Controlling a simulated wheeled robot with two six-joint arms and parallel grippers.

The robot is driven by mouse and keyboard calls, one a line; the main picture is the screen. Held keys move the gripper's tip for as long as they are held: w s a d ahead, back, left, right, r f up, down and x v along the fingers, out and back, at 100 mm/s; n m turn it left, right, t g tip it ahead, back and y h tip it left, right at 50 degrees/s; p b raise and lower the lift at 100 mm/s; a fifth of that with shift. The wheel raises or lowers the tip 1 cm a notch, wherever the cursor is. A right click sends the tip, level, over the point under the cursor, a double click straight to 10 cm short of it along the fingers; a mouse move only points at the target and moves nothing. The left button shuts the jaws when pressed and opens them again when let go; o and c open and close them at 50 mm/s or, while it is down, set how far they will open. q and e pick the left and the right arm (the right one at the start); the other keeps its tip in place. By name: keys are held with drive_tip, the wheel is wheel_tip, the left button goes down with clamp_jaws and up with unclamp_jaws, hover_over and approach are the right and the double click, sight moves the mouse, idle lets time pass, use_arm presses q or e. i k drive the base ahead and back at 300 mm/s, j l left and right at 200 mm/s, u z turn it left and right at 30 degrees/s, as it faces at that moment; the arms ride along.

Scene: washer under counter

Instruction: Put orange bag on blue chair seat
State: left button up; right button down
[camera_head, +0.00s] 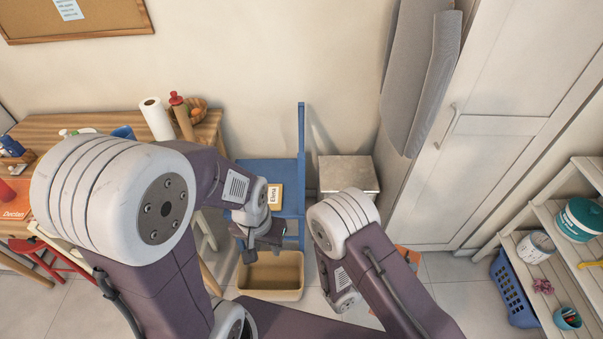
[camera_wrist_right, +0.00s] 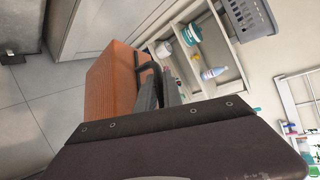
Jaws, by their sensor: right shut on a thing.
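The orange bag (camera_wrist_right: 110,82) hangs from my right gripper (camera_wrist_right: 160,88), which is shut on its dark handle in the right wrist view. In the head view only small orange parts of the bag (camera_head: 412,258) show behind my right arm, low in front of the tall cabinet; the right gripper itself is hidden there. The blue chair (camera_head: 262,170) stands against the back wall, its backrest seen edge-on at the right of the seat. A tan labelled item (camera_head: 276,196) is at the seat's front right. My left gripper (camera_head: 262,248) is open and empty, in front of the chair.
A tan bin (camera_head: 272,278) is on the floor in front of the chair. A grey-topped box (camera_head: 348,174) stands right of the chair. A wooden table (camera_head: 90,125) is at the left, the cabinet (camera_head: 490,130) and a shelf with a blue basket (camera_head: 512,285) at the right.

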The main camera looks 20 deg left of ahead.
sight(258, 172)
drive_tip(key=i+l+u, duration=0.15)
drive_tip(key=u, duration=0.35)
drive_tip(key=i+l+u, duration=0.2)
drive_tip(key=u, duration=0.3)
drive_tip(key=i+l+u, duration=0.15)
drive_tip(key=u, duration=0.3)
drive_tip(key=l+u, duration=0.7)
drive_tip(key=u, duration=0.3)
drive_tip(key=l+u, duration=0.35)
drive_tip(key=u, duration=0.15)
